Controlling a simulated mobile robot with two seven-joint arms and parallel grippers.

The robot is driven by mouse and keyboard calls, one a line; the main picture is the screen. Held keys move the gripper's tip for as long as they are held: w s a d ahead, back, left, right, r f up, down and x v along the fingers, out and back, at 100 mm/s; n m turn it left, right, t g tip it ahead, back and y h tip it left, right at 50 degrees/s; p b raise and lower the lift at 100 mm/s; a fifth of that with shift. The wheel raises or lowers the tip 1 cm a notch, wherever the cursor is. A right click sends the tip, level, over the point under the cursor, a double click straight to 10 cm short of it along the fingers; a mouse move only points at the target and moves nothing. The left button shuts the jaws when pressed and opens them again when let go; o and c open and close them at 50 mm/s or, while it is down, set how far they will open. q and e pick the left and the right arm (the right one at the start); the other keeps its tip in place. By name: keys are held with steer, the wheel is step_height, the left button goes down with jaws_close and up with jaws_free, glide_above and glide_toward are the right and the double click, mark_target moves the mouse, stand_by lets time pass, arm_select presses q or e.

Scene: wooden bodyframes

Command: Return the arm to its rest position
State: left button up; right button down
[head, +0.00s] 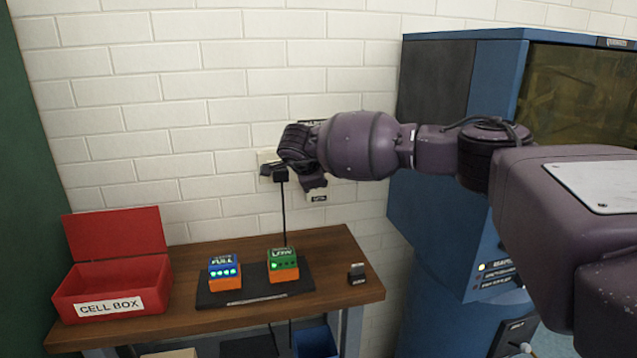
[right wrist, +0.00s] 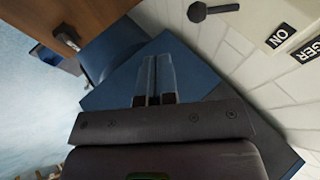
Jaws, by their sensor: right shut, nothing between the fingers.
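My right arm reaches in from the right in the head view, across the front of the wall. Its dark gripper (head: 314,183) is in front of the wall outlet area, above the table. In the right wrist view the two fingers (right wrist: 156,72) are together with nothing between them. A black plug (head: 281,175) with a cord hanging down sits at a pale wall plate (head: 267,158), just left of the gripper. The hand partly hides the plate. My left gripper is not in view.
A wooden table (head: 205,312) holds an open red cell box (head: 112,283), a dark charger tray (head: 250,296) with a blue-topped FULL cell (head: 224,272) and a green-topped cell (head: 283,265), and a small black block (head: 357,273). A blue machine (head: 440,215) stands right, behind my arm.

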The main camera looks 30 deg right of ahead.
steer(key=shift+s+a+r, duration=0.1)
steer(key=shift+s+a, duration=0.05)
stand_by(0.3)
